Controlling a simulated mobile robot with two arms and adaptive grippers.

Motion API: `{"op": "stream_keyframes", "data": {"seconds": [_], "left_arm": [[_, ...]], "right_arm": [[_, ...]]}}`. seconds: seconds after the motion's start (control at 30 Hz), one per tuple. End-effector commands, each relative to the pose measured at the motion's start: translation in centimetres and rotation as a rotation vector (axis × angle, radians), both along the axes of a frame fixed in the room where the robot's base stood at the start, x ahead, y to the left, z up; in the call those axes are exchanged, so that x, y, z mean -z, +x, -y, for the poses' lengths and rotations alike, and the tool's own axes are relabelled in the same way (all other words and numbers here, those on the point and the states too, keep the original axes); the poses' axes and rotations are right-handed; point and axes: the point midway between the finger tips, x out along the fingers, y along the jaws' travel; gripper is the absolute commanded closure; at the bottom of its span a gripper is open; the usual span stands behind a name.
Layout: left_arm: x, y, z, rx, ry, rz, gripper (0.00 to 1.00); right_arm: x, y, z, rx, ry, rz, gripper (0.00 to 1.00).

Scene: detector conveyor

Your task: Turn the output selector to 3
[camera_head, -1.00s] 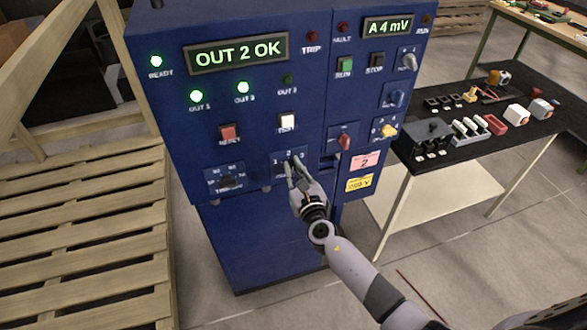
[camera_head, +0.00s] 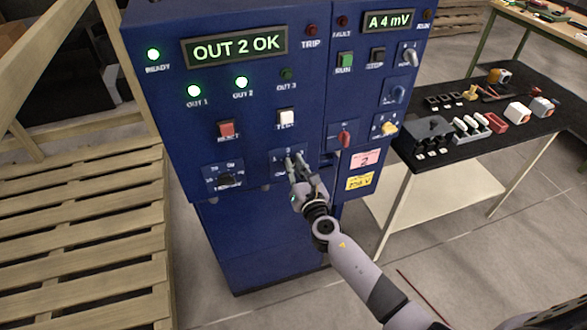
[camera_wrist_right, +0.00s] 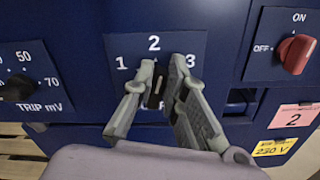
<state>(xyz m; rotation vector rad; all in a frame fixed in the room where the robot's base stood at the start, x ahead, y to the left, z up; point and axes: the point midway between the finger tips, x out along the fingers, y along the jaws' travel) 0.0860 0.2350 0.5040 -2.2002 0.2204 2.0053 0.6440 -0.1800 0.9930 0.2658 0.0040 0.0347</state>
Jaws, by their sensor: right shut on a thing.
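The output selector is a small black knob (camera_wrist_right: 155,94) on a blue plate marked 1, 2 and 3 (camera_wrist_right: 154,45). In the right wrist view it stands between the two grey fingers of my right gripper (camera_wrist_right: 164,85), which is shut on it. The knob appears to point roughly up toward the 2, leaning slightly right; the fingers hide part of it. In the head view my right gripper (camera_head: 295,163) covers the knob. The display (camera_head: 235,47) reads OUT 2 OK. The OUT 1 (camera_head: 194,91) and OUT 2 (camera_head: 241,82) lamps glow green; the OUT 3 lamp (camera_head: 287,74) is dark. My left gripper is out of view.
The trip knob (camera_wrist_right: 18,88) is left of the selector, and a red ON/OFF knob (camera_wrist_right: 297,54) is right of it. Red (camera_head: 227,130) and white (camera_head: 287,117) buttons sit above. A black-topped table (camera_head: 455,159) with parts stands right; a wooden pallet (camera_head: 80,215) lies left.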

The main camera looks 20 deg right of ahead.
Motion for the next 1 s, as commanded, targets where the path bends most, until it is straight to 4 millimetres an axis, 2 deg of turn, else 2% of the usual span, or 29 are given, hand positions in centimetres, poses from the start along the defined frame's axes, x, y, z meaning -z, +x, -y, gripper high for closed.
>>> {"op": "stream_keyframes", "data": {"seconds": [0.1, 0.6, 1.0], "left_arm": [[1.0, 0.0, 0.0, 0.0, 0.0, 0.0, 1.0], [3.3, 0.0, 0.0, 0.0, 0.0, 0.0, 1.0], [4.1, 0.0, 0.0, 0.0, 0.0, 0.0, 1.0]], "right_arm": [[0.3, 0.0, 0.2, 0.0, 0.11, -0.003, 1.0], [0.7, 0.0, 0.8, -0.001, 0.559, -0.018, 1.0], [0.9, 0.1, 1.1, 0.0, 0.759, -0.025, 1.0]]}}
